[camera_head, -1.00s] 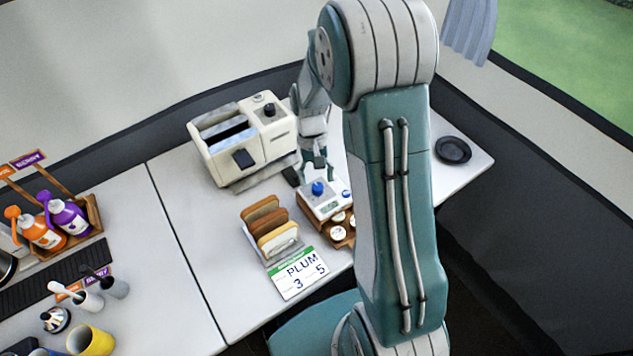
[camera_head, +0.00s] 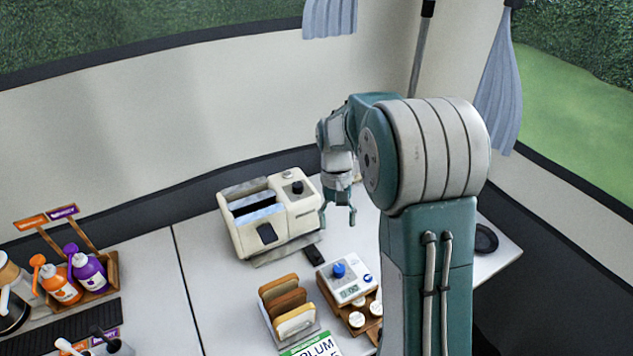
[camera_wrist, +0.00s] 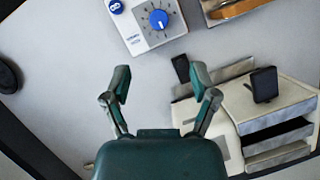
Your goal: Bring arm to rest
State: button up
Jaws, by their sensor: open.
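My gripper (camera_head: 338,204) hangs at the end of my folded arm, just right of the toaster, in the head view. In the wrist view my gripper (camera_wrist: 160,90) is open, with its two fingers spread apart and nothing between them. It is above the counter and apart from the things below. The timer with a blue knob (camera_head: 338,271) lies below the gripper in the head view; it shows at the top of the wrist view (camera_wrist: 158,20).
A cream toaster (camera_head: 301,208) stands beside the gripper. A toast rack (camera_head: 288,306) with bread slices and a PLUM card (camera_head: 318,346) are nearer. A black dish (camera_head: 486,238) is at the right. Syrup bottles (camera_head: 88,272) stand at the left. The wall rises behind the counter.

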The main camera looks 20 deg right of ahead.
jog(key=s+a+r+n+t, duration=0.1)
jog(key=s+a+r+t, duration=0.1)
jog(key=s+r+t, duration=0.3)
jog(key=s+a+r+n+t, duration=0.1)
jog(key=s+a+r+t, duration=0.1)
jog(key=s+r+t, duration=0.3)
jog(key=s+r, duration=0.4)
jog(key=s, duration=0.5)
jog(key=shift+s+a+r+h, duration=0.2)
jog(key=shift+a+h, duration=0.1)
jog(key=shift+h, duration=0.1)
jog(key=shift+w, duration=0.1)
jog(key=shift+c, duration=1.3)
